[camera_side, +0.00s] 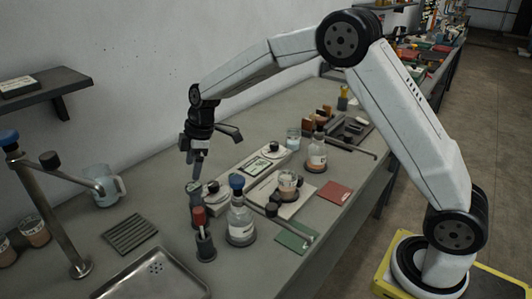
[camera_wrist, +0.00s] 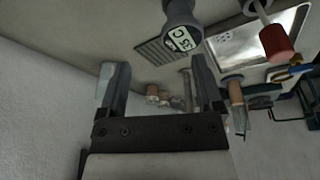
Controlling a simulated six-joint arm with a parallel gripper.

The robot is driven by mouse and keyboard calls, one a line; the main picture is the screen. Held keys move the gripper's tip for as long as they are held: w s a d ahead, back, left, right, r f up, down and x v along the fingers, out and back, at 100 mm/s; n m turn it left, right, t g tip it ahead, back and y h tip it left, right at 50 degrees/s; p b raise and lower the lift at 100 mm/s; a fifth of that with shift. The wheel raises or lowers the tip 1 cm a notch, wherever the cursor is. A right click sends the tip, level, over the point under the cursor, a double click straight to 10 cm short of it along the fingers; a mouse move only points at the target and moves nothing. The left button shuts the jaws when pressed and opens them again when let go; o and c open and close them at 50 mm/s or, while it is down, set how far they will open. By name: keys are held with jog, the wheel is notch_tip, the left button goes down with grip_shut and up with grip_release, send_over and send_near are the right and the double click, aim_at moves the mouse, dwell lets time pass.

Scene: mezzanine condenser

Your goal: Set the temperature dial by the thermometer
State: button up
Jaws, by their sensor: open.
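The thermometer (camera_wrist: 182,38) is a grey round-bodied piece with a small display in the wrist view; its reading is tilted, ends in C, and its digits are hard to read. In the side view a small dark-rimmed head with a pale face (camera_side: 193,187) stands just below my gripper, likely the same piece. A white unit (camera_side: 236,178) with a display panel (camera_side: 257,165) has a dark-topped knob at its near end (camera_side: 213,187) and another at its far end (camera_side: 270,147). I cannot tell which is the temperature dial. My gripper (camera_side: 197,158) is open and empty, pointing down; its fingers (camera_wrist: 157,65) touch nothing.
A steel sink (camera_side: 160,278), a tap (camera_side: 60,220) and a ribbed mat (camera_side: 130,234) lie left.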

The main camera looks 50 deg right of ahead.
aim_at(213, 184)
jog(key=d+f+n+h, duration=0.1)
jog(key=d, duration=0.1)
jog(key=w+d+f+n+g+h, duration=0.1)
jog(key=d, duration=0.1)
jog(key=w+d+f+n, duration=0.1)
jog(key=d, duration=0.2)
jog(key=shift+f+g+h, duration=0.3)
jog(key=shift+f+h, duration=0.05)
jog(key=shift+h, duration=0.05)
jog(key=shift+f, duration=3.9)
grip_shut()
